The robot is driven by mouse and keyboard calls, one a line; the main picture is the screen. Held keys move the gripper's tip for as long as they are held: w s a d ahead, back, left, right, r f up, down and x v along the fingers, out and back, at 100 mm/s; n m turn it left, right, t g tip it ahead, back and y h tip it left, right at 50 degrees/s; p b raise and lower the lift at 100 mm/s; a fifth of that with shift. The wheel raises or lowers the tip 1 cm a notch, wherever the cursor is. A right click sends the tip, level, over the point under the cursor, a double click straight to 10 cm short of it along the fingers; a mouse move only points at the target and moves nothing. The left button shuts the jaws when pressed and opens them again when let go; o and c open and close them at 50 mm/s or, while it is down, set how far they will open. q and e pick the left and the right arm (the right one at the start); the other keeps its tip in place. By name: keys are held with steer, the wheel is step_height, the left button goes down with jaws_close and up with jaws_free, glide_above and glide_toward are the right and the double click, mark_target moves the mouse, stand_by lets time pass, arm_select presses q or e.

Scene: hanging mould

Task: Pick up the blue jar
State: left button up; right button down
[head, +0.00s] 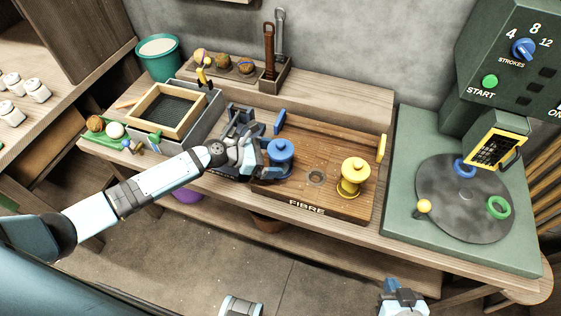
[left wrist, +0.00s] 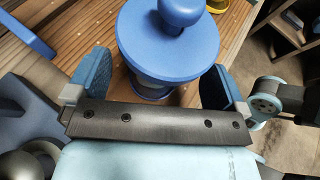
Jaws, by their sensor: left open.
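The blue jar (head: 281,158) stands upright on the wooden FIBRE tray (head: 325,150), with a round lid and knob. My left gripper (head: 263,152) is open at its left side in the head view. In the left wrist view the blue jar (left wrist: 168,45) stands between the two spread fingers, with gaps visible on both sides. The jar's lower body is partly hidden by its lid and the gripper. My right gripper (head: 402,299) shows only partly at the bottom edge of the head view, and its jaws are unclear.
A framed screen box (head: 168,110) stands left; a green machine (head: 430,165) stands right.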

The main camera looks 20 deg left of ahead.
arm_select(q)
steer(key=shift+w+d+f, duration=0.25)
steer(key=shift+d, duration=0.25)
steer(key=c, duration=1.2)
steer(key=shift+r, duration=0.1)
steer(key=shift+c, duration=0.2)
steer(key=shift+r, duration=0.55)
steer(key=s+r+p, duration=0.3)
steer(key=r+p, duration=0.5)
steer(key=r, duration=0.5)
steer(key=s+r+p, duration=0.3)
steer(key=r+p, duration=0.6)
steer(key=r, duration=0.5)
steer(key=shift+a, duration=0.15)
